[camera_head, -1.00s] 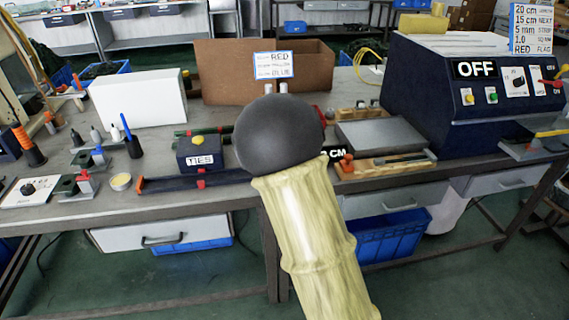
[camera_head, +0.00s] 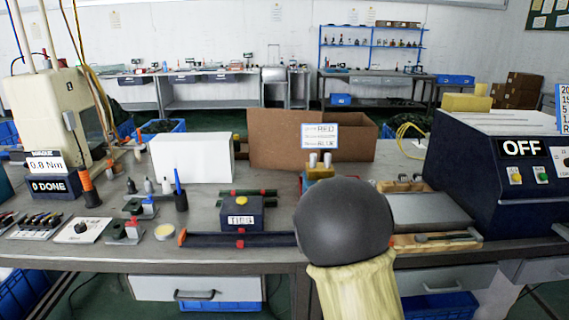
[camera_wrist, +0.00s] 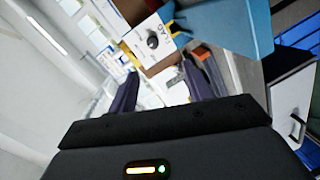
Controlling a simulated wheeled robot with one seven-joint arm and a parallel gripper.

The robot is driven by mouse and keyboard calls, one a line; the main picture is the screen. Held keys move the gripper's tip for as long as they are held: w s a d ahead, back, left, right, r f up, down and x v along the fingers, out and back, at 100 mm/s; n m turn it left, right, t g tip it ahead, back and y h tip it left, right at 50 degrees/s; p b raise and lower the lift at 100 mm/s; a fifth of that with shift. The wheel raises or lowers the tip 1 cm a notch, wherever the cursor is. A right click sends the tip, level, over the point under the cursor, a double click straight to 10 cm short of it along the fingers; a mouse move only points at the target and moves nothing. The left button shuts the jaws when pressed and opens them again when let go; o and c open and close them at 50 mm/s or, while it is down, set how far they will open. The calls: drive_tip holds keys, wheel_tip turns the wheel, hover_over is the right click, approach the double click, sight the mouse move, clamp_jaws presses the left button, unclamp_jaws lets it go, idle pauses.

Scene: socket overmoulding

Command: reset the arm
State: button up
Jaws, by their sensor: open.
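My gripper (camera_wrist: 161,72) shows in the wrist view, with its two dark fingers spread apart. I see nothing held between them. Beyond the fingers are a white panel with a black dial (camera_wrist: 153,41) and a blue panel (camera_wrist: 235,30), both tilted in the picture. In the head view my arm rises at the lower middle, with a dark round joint and a pale yellow sleeve. It stands in front of the workbench (camera_head: 75,258) and hides part of it. The gripper itself does not show in the head view.
A dark blue machine marked OFF (camera_head: 465,180) stands at the right. A cardboard box (camera_head: 270,140) and a white box (camera_head: 190,158) stand behind a TIES box (camera_head: 240,213). Tools and a torque station (camera_head: 48,163) fill the left. Bare bench shows between them.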

drive_tip(key=s+f+m+g+y, duration=0.1)
drive_tip(key=s+f+m+g, duration=0.2)
drive_tip(key=s+m+g, duration=0.6)
drive_tip(key=s+f+m+g+y, duration=0.15)
drive_tip(key=s+m+g, duration=0.3)
drive_tip(key=s, duration=0.95)
wheel_tip(320, 180, up, 24)
drive_tip(key=p, duration=2.4)
drive_tip(key=shift+w+a+f+h+p, duration=0.2)
drive_tip(key=shift+w+a+h+p, duration=0.2)
drive_tip(key=shift+h, duration=0.05)
drive_tip(key=shift+c, duration=1.5)
